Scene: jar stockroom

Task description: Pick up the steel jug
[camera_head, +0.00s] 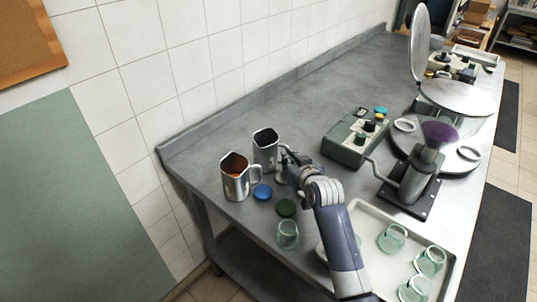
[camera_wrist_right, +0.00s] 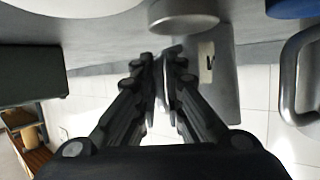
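One steel jug (camera_head: 266,151) with a dark inside stands upright near the back left of the bench. A second steel jug (camera_head: 236,180) with orange-brown contents stands in front and to its left; its handle (camera_wrist_right: 291,75) shows at the right of the wrist view. My right gripper (camera_head: 287,157) is at the right side of the dark-inside jug, at its handle. In the wrist view, the fingers (camera_wrist_right: 163,72) are close together on a thin metal strip, the handle, beside the labelled jug wall (camera_wrist_right: 225,85). Contact under the jug is hidden. My left gripper is out of view.
A blue lid (camera_head: 262,192), a green lid (camera_head: 286,207) and a glass jar (camera_head: 288,235) lie close in front. A white tray (camera_head: 447,262) holds several jars. A green control box (camera_head: 344,150) and a lever device (camera_head: 416,180) stand right.

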